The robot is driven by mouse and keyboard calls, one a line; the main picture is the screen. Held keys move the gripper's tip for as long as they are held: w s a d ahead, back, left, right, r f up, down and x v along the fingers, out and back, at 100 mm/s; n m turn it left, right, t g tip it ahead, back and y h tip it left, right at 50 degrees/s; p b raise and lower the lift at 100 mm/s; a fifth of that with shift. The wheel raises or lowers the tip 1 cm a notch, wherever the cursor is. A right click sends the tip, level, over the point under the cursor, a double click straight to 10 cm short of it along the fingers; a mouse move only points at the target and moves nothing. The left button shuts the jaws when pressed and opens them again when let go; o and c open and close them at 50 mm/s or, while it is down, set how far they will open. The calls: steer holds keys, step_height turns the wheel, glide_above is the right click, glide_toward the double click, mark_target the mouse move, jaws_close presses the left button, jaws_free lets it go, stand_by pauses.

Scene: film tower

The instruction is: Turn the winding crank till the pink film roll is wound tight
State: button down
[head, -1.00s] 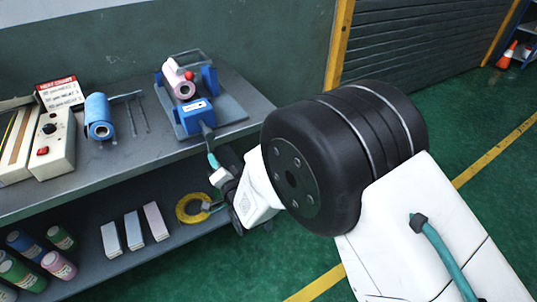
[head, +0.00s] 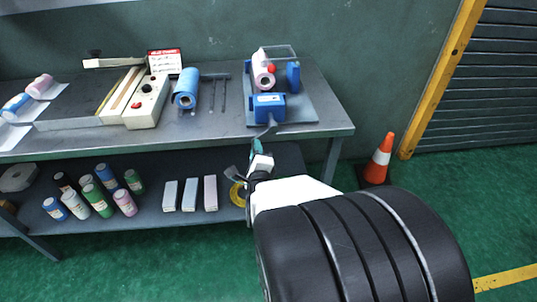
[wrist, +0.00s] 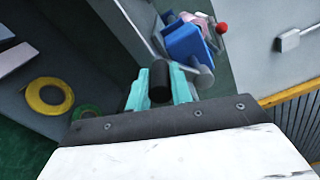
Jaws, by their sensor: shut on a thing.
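The winder stands on the right end of the bench, with a blue box (head: 268,107) at its front and the pink film roll (head: 263,73) behind it. In the wrist view, the roll (wrist: 194,20) is partly hidden behind the blue box (wrist: 186,45). The crank's grey arm (wrist: 200,76) reaches from the blue box to a black handle (wrist: 159,82). My gripper (head: 257,149) is at the bench's front edge. In the wrist view, its teal fingers (wrist: 160,88) are shut on the black handle. I cannot tell how tight the roll is.
A red knob (head: 272,69) sits by the roll. A blue roll (head: 186,88) and a control box (head: 146,102) stand left on the bench (head: 215,140). The lower shelf holds boxes, bottles and a yellow ring (head: 237,194). An orange cone (head: 379,158) stands right of the bench.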

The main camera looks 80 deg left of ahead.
steer(key=shift+s+r+m, duration=0.2)
steer(key=shift+s+m, duration=0.15)
steer(key=shift+m, duration=0.25)
steer(key=shift+r, duration=0.1)
steer(key=c, duration=1.3)
jaws_free()
steer(key=shift+w, duration=0.1)
steer(key=shift+o, duration=0.2)
steer(key=d, duration=0.7)
steer(key=shift+d, duration=0.4)
